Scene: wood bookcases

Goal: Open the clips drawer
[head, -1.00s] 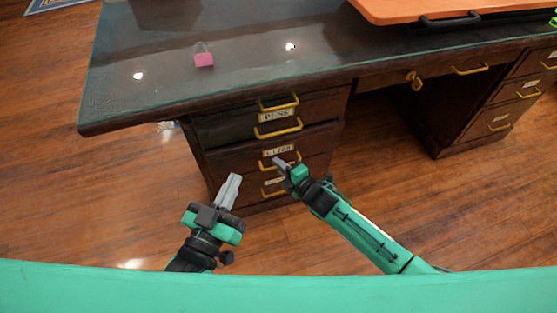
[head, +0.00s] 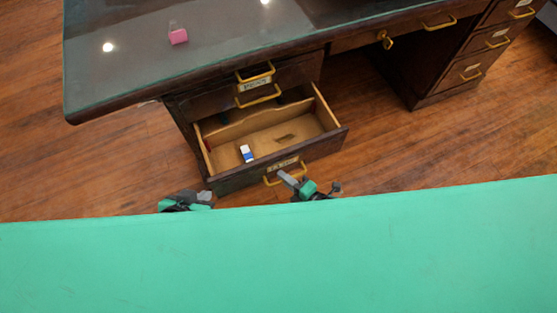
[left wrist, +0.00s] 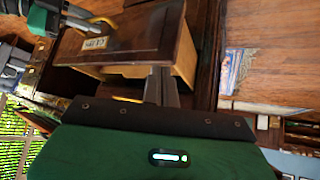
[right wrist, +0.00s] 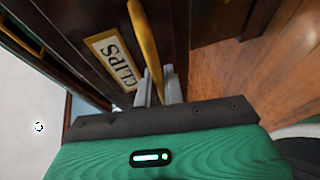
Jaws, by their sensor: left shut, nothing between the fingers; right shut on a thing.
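The clips drawer (head: 322,148) is pulled out of the desk's left pedestal, its inside showing in the head view. Its CLIPS label (right wrist: 112,60) reads clearly in the right wrist view, beside its gold handle (right wrist: 147,42). My right gripper (head: 284,178) is shut on that handle at the drawer front; its fingers also show in the right wrist view (right wrist: 160,86). My left gripper (head: 190,195) is low and left of the drawer front, partly hidden by my body. Its fingers (left wrist: 161,84) are together and empty, with the drawer beyond them.
A blue and white block (head: 247,153) lies in the drawer. Closed drawers with gold handles (head: 258,95) are above it. The desktop (head: 215,60) holds a pink object (head: 178,37). Wood floor (head: 90,170) is clear to the left.

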